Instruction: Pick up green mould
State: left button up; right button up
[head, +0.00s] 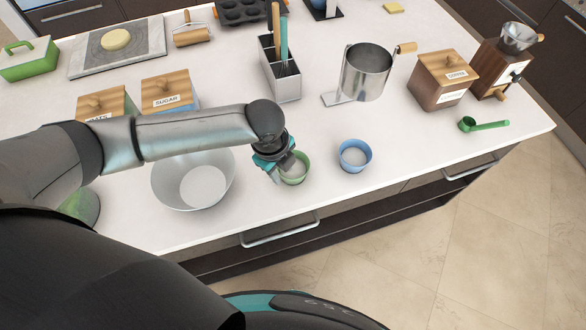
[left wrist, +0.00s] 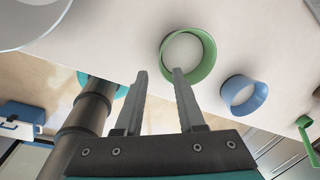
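The green mould (head: 294,170) is a small round cup with pale contents, standing on the white counter near its front edge. My left gripper (head: 283,171) is at the mould's left side in the head view and partly covers it. In the left wrist view the gripper (left wrist: 158,73) is open, its two fingers apart with nothing held. There the green mould (left wrist: 207,66) lies just beyond the right fingertip, which overlaps its rim in the picture. I cannot tell if they touch. My right gripper is in neither view.
A blue mould (head: 355,157) stands right of the green one, also in the left wrist view (left wrist: 243,94). A large glass bowl (head: 170,190) stands to the left. A metal sifter (head: 366,72) and utensil holder (head: 281,75) stand behind. A green scoop (head: 482,125) lies far right.

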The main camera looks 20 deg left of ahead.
aim_at(284, 175)
pick_arm(q)
jog(key=shift+w+d+f, duration=0.1)
jog(key=shift+w+f, duration=0.1)
jog(key=shift+f, duration=0.65)
jog(key=shift+w+f, duration=0.25)
jog(key=shift+f, duration=0.6)
jog(key=shift+w+d+f, duration=0.1)
jog(key=shift+w+f, duration=0.1)
jog(key=shift+f, duration=0.65)
jog(key=shift+c, duration=0.2)
grip_shut()
